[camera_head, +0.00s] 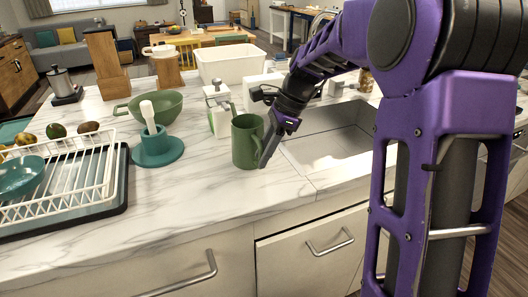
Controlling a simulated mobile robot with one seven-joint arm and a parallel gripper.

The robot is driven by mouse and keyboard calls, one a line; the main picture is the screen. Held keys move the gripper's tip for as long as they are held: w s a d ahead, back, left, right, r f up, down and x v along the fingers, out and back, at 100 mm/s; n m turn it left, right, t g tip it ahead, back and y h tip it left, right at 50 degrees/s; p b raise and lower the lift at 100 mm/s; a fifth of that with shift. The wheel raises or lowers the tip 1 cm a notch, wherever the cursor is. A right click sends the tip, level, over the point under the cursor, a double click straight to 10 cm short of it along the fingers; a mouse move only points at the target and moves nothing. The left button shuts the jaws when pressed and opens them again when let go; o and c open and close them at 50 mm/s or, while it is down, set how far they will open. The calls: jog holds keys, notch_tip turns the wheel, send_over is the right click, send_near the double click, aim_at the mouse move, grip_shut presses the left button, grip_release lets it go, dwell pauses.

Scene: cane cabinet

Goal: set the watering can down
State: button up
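A dark green, mug-shaped vessel (246,142), which I take to be the watering can, is upright near the counter's front, left of the sink. Its base is at or just above the marble; I cannot tell if it touches. A thin green piece, possibly its spout, shows behind its rim. My gripper (268,150) comes down from the upper right and meets the vessel's right side, where a handle would be. One dark finger is visible against it. The other finger is hidden, so the grip itself is unclear.
The sink (335,135) lies right of the vessel. A teal holder with a white pestle-like stick (156,140), a green bowl (160,105) and a white dish rack (75,180) stand left. A white soap dispenser (217,118) is close behind. Marble in front is bare.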

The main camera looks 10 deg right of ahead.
jog(key=shift+o, duration=0.6)
jog(key=shift+r, duration=0.25)
jog(key=p+v, duration=0.2)
jog(key=v, duration=0.9)
jog(key=shift+d+r, duration=0.25)
jog(key=shift+r, duration=0.1)
